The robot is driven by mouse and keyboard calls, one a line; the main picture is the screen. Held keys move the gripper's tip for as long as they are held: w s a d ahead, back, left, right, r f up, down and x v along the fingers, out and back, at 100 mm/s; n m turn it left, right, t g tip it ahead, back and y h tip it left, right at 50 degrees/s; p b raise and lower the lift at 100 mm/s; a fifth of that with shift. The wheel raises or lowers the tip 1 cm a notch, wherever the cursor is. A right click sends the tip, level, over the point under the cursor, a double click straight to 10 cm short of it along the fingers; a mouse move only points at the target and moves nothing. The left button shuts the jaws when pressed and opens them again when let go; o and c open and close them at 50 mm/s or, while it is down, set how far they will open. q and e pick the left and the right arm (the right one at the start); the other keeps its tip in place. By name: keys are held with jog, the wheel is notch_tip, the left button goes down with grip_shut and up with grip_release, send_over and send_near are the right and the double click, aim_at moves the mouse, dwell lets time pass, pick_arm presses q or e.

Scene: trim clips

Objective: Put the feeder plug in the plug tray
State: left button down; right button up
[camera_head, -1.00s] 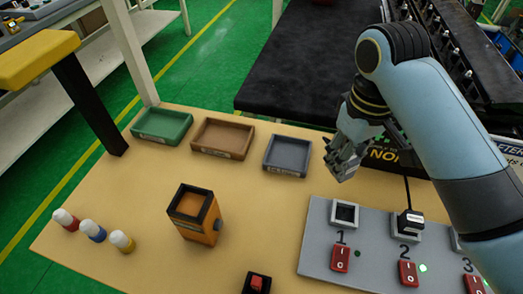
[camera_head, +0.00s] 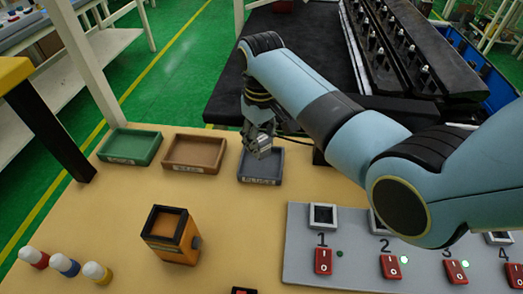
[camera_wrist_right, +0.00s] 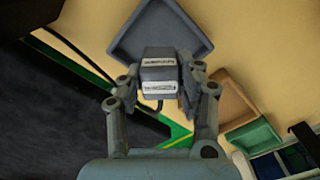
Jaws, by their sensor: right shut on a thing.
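My right gripper (camera_head: 259,147) is over the grey tray (camera_head: 262,178), the rightmost of three trays. It is shut on a dark grey, box-shaped plug, taken as the feeder plug (camera_wrist_right: 158,72). In the right wrist view the plug sits between the two fingers, with pale labels too small to read and a dark cable behind. The grey tray lies below and beyond it there (camera_wrist_right: 165,28); its visible floor is empty. The plug appears above the tray, apart from its floor. In the head view the fingers largely hide the plug. My left gripper is out of view.
A brown tray (camera_head: 194,167) and a green tray (camera_head: 130,161) stand to the left, both empty. A grey socket panel (camera_head: 350,222) with red switches is at front right, partly behind my arm. An orange box (camera_head: 172,251) and several white-capped bottles (camera_head: 66,265) stand at front left.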

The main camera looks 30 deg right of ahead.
aim_at(262, 152)
jog(key=shift+f, duration=1.85)
jog(key=shift+s+f, duration=0.1)
jog(key=o, duration=1.2)
notch_tip(262, 152, up, 12)
jog(key=shift+r, duration=0.15)
